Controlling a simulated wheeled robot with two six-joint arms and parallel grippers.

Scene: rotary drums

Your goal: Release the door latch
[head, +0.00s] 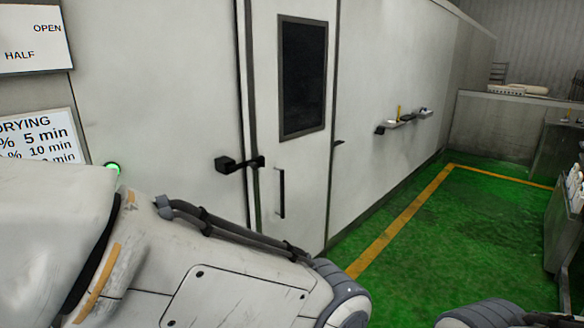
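The white door (292,160) stands in the pale wall and looks shut. It has a dark window (303,77) in its upper part. The black door latch (240,164) spans from the wall panel on the left across the door's left edge. A slim black vertical handle (281,194) is on the door just right of the latch. My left arm fills the lower left and passes below the latch, in front of the door's lower left part. Neither gripper shows, so I cannot see what they hold.
Signs (35,40) hang on the wall at left, near a green light (113,167). A small shelf (397,123) with items juts from the wall right of the door. Green floor (450,240) with a yellow line is open at right. A grey counter (560,150) stands at far right.

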